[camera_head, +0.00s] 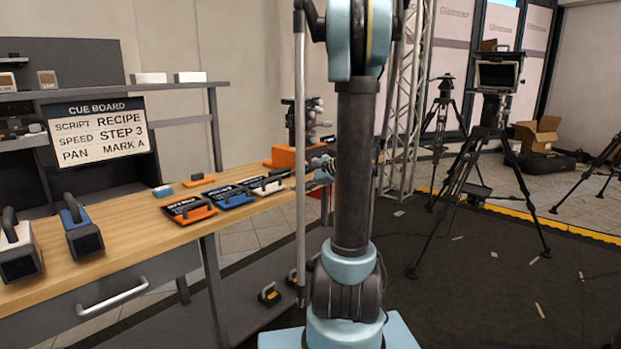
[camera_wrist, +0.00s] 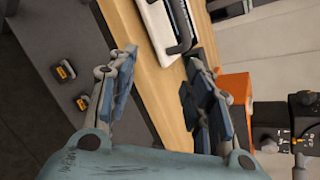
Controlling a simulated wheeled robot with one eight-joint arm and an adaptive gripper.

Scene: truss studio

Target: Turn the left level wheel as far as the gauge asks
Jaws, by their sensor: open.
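The dark camera head (camera_head: 303,118) stands on an orange block (camera_head: 284,155) at the far end of the bench. In the wrist view the orange block (camera_wrist: 237,88) is right of my gripper, with the dark head (camera_wrist: 292,125) beyond it. I cannot make out the left level wheel or its gauge; they are too small or hidden. My gripper (camera_wrist: 160,60) is open and empty, its fingers wide apart above the bench edge. In the head view my arm column hides most of it.
The wooden bench (camera_head: 120,243) carries several handled tools, orange, blue and white. A cue board (camera_head: 98,132) stands behind it. Small items lie on the lower shelf (camera_head: 262,318). Tripods (camera_head: 487,130) and a truss (camera_head: 407,100) stand right; dark floor between is mostly open.

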